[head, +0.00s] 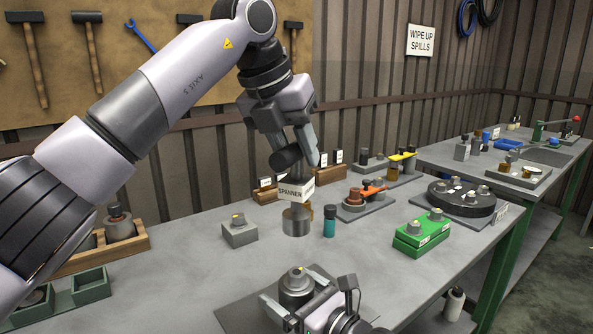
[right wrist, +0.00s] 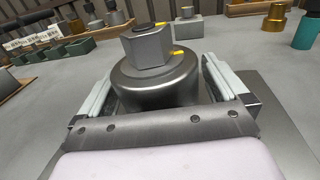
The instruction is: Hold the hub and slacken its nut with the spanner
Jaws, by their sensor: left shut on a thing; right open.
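The hub (right wrist: 155,84) is a round grey metal body with a grey hex nut (right wrist: 148,46) on top. A yellow mark shows on the nut and another on the hub's shoulder. In the head view the hub (head: 297,287) stands upright on a dark mat at the front. My right gripper (head: 299,303) is low around it, one finger on each side, open. My left gripper (head: 297,158) is shut on the spanner, a dark cross handle above a round grey socket (head: 296,221). It hangs above the table, behind and above the hub. A white SPANNER label (head: 296,191) shows at its shaft.
A green box (head: 421,238) and a black round tray (head: 462,203) are to the right. Wooden and green racks (head: 91,285) are at left. Bare table lies between.

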